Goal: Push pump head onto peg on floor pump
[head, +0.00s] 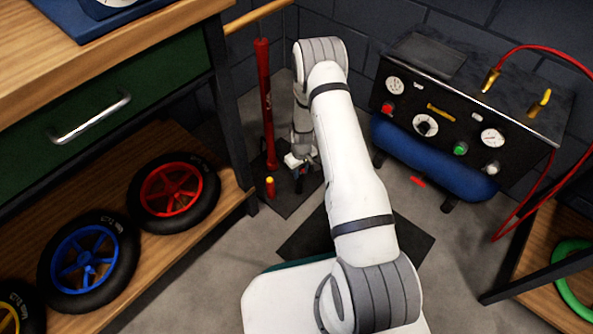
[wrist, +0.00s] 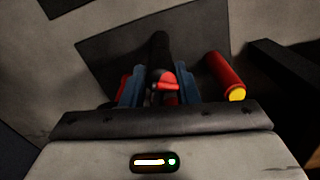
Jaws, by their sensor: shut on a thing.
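The floor pump (head: 264,100) stands at the back, with a red barrel, a wooden handle and a dark base plate (head: 292,205). A short red peg (head: 270,187) with a yellow top stands at the barrel's foot. My gripper (head: 299,172) is low, just right of the peg and apart from it. In the wrist view, the blue fingers of my gripper (wrist: 160,88) are shut on the black pump head (wrist: 157,55) with its red lever. The peg (wrist: 224,75) shows to the right of the fingers. The pump head's underside is hidden.
A workbench with a drawer (head: 90,115) and a shelf of wheels (head: 172,190) stands at left. A compressor (head: 430,150) with gauges and a red hose stands at right. Grey floor (head: 195,275) lies open in front of the shelf.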

